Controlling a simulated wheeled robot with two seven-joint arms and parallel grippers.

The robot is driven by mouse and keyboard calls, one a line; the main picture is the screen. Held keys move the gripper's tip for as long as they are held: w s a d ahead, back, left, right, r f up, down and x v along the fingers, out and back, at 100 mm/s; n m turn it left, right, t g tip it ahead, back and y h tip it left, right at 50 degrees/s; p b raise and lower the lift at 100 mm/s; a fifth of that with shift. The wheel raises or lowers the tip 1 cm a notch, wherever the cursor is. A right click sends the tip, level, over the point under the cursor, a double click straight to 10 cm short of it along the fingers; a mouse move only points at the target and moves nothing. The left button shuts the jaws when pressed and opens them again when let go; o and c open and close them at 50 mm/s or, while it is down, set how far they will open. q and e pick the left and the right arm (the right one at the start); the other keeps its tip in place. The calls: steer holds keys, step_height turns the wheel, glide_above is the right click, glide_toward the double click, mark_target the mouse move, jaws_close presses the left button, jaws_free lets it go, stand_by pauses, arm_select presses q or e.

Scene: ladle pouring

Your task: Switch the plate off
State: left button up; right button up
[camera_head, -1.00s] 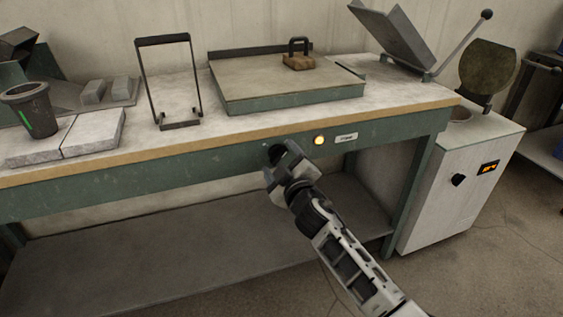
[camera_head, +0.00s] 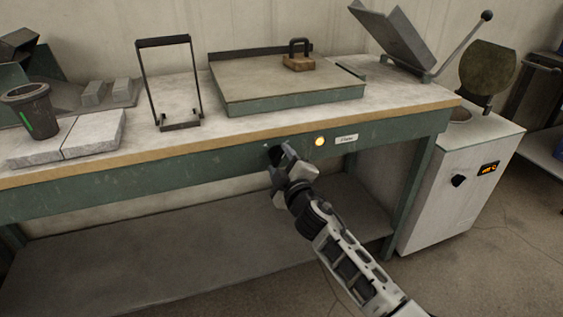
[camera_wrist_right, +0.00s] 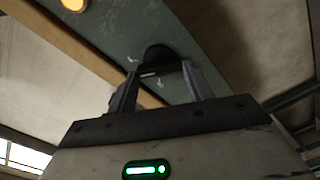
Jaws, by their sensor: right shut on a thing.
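My right gripper (camera_head: 284,158) is at the green front rail of the bench. It is shut on a dark round knob (camera_head: 275,154), mostly covered by the fingers in the head view. In the right wrist view the knob (camera_wrist_right: 158,56) sits between the two finger tips, with small white marks on the panel around it. The indicator lamp (camera_head: 319,141) right of the knob glows yellow. The lamp also shows in the right wrist view (camera_wrist_right: 74,4). The flat plate (camera_head: 285,82) with a green base lies on the bench above. My left gripper is not in view.
A block with a black handle (camera_head: 299,60) rests on the plate. A black frame stand (camera_head: 180,126), a dark cup (camera_head: 32,112) and pale slabs (camera_head: 92,133) stand to the left. A white cabinet (camera_head: 450,200) with an orange display stands at the right.

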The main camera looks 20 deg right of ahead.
steer(key=n, duration=0.2)
steer(key=shift+f+n, duration=0.1)
steer(key=shift+n, duration=0.3)
steer(key=n, duration=0.4)
steer(key=shift+f+n+p, duration=0.1)
steer(key=shift+n+p, duration=0.2)
steer(key=n, duration=0.3)
steer(key=shift+n+p, duration=0.3)
steer(key=n, duration=0.2)
steer(key=shift+f+n, duration=0.1)
steer(key=shift+n, duration=0.3)
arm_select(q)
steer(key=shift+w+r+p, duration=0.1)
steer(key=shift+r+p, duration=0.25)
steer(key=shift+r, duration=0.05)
arm_select(e)
steer(key=shift+n, duration=0.7)
steer(key=shift+f, duration=0.1)
steer(key=o, duration=1)
